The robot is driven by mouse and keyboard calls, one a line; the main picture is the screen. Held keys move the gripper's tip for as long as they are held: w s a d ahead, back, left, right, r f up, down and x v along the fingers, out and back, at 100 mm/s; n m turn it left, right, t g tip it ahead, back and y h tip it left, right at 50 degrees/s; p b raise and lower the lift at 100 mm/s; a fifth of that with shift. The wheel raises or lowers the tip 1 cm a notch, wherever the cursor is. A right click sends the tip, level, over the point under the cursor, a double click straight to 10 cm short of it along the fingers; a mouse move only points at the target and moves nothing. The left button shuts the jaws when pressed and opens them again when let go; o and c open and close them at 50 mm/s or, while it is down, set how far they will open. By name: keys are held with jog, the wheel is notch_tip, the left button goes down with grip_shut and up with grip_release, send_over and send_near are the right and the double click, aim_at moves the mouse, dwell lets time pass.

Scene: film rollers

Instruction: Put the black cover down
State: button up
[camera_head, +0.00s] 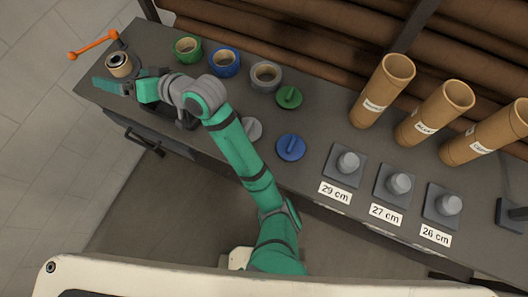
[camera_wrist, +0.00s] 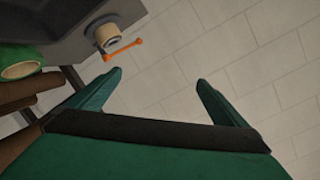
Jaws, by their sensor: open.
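A tan roll (camera_head: 119,70) stands on the far left end of the dark bench, with a black ring-shaped piece (camera_head: 117,59) at its top. That piece may be the black cover; I cannot tell for sure. The roll also shows in the wrist view (camera_wrist: 107,35), beyond the left finger. My gripper (camera_wrist: 160,82) is open, with nothing between its fingers and only floor tiles beyond them. In the head view my gripper (camera_head: 108,87) is at the bench's left end, just in front of the roll and apparently apart from it.
An orange crank handle (camera_head: 94,45) juts left from beside the roll. Green (camera_head: 187,49), blue (camera_head: 224,62) and grey (camera_head: 266,76) rings stand along the bench. Green (camera_head: 289,97) and blue (camera_head: 291,147) covers lie nearby; a grey one (camera_head: 251,129) is partly hidden. Tan tubes (camera_head: 383,91) stand right.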

jog(key=s+d+f+m+t+h, duration=0.35)
jog(key=d+f+m+t, duration=0.3)
jog(key=d, duration=0.35)
jog(key=s+d+f+m+t+h, duration=0.2)
jog(key=d+f+m+t+h, duration=0.3)
jog(key=d+f, duration=0.4)
jog(key=s+d+f+n+g+h, duration=0.1)
jog(key=s+d+n+h, duration=0.4)
jog(key=s+d, duration=1.4)
jog(key=s+f+h, duration=0.1)
jog(key=s, duration=0.2)
jog(key=shift+s, duration=0.3)
jog(key=shift+f, duration=0.1)
